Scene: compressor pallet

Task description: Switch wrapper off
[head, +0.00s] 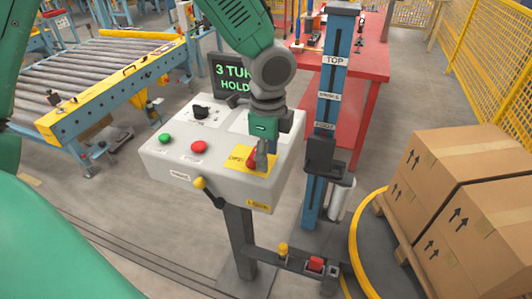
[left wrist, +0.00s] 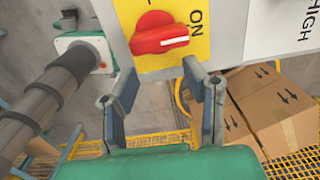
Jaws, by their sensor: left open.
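The grey control box (head: 215,170) carries a red rotary knob on a yellow plate (head: 237,156) at its right side. In the left wrist view the red knob (left wrist: 160,34) sits on the yellow plate (left wrist: 196,46), its handle and white mark pointing right toward the word ON. My left gripper (head: 262,158) is over the knob and partly hides it in the head view. In the left wrist view its fingers (left wrist: 161,72) are spread and empty, just below the knob in the picture; contact cannot be told. My right gripper is not in view.
The box also has a green button (head: 165,138), a red button (head: 199,147), a black knob (head: 201,112) and a yellow-tipped lever (head: 201,184). A screen (head: 234,72) stands behind. A blue mast (head: 323,110) and stacked cartons (head: 470,190) are to the right.

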